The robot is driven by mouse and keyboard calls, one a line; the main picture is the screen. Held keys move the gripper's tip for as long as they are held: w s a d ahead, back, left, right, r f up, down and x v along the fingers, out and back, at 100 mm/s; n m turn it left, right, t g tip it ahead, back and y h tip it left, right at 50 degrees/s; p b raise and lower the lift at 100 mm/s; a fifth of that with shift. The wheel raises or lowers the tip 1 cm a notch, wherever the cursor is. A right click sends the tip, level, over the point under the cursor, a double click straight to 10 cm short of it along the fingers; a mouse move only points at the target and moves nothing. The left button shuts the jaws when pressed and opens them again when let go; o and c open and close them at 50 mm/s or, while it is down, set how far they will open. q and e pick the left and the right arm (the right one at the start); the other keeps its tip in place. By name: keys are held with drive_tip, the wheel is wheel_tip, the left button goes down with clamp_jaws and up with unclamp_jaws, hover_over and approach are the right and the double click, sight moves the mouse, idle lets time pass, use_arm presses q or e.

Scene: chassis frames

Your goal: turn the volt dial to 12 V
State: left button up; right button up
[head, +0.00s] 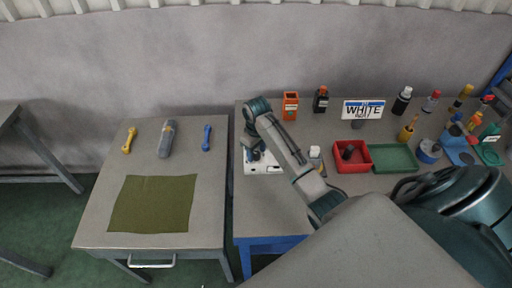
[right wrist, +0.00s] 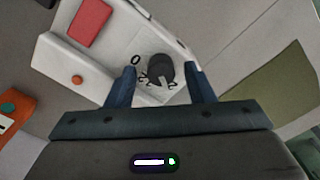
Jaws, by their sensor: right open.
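The volt dial (right wrist: 160,68) is a round black knob on a white panel (right wrist: 110,50) in the right wrist view. A pale pointer shows on its lower side, and black numerals, one a clear 0, lie around it; the others are partly covered, so I cannot read the setting. My right gripper (right wrist: 159,69) is open, its two blue fingers on either side of the dial, with gaps visible. In the head view the white unit (head: 263,168) stands on the right-hand table, and my right gripper (head: 252,152) is above it. My left gripper is not in view.
On the panel are a red patch (right wrist: 90,22) and an orange button (right wrist: 77,79). An orange box (head: 290,106), a white-capped bottle (head: 316,158) and a red tray (head: 367,166) stand nearby. A green cloth (head: 152,205) lies on the left-hand table.

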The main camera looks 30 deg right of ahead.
drive_tip(key=shift+s, duration=0.1)
drive_tip(key=shift+c, duration=0.2)
drive_tip(key=c, duration=1)
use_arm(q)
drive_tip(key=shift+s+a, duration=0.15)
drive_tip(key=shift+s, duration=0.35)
use_arm(e)
drive_tip(key=shift+o, duration=0.3)
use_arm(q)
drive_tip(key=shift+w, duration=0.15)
use_arm(e)
drive_tip(key=m, duration=1.1)
drive_tip(key=shift+a+m, duration=0.1)
drive_tip(key=shift+m, duration=0.2)
drive_tip(key=o, duration=1)
